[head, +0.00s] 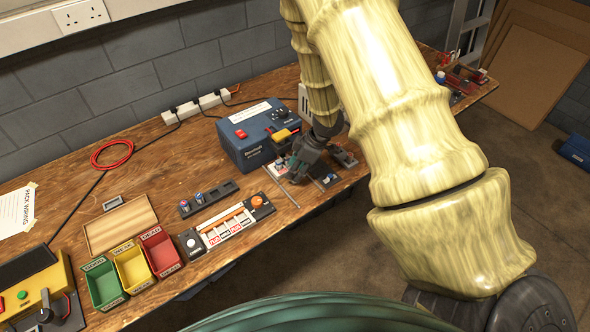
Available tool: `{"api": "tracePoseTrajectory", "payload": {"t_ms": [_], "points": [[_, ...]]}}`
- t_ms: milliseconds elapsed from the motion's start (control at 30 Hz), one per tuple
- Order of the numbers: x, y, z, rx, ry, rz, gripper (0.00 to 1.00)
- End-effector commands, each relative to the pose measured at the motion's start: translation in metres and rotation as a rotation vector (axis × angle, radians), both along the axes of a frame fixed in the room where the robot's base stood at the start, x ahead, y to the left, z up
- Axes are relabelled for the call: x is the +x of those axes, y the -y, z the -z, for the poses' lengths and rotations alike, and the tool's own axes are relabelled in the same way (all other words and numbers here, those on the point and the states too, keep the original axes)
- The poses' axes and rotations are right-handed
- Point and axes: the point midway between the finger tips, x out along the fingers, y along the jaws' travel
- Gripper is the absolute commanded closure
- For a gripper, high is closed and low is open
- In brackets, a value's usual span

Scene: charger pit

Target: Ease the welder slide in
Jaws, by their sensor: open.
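The blue welder box (245,152) stands at the back middle of the bench, with a red switch and a dark knob on top. A yellow-topped block (281,135) sits at its right front; I take this to be part of the slide, but its travel cannot be read. My gripper (291,172) is low over the bench just in front of the welder, below the yellow block. It is open, and I see nothing held in it. The arm and gripper hide some of the bench and small parts behind them. Any contact with the slide cannot be told.
A battery-pack fixture (226,228) lies left of my gripper, with a dark cell holder (207,197) behind it. Green (104,283), yellow and red bins stand farther left. A thin metal rod (280,188) lies near the gripper.

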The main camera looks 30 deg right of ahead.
Motion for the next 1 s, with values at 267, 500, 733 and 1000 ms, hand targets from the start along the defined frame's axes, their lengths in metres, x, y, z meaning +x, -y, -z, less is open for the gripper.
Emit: {"api": "tracePoseTrajectory", "payload": {"t_ms": [267,500,733,1000], "points": [[-0.005,0.007,-0.021,-0.001,0.001,-0.001,0.58],[-0.009,0.013,-0.039,0.000,0.002,-0.001,0.58],[-0.014,0.019,-0.057,-0.001,0.001,-0.001,0.58],[-0.019,0.026,-0.079,-0.001,0.002,0.000,0.58]]}}
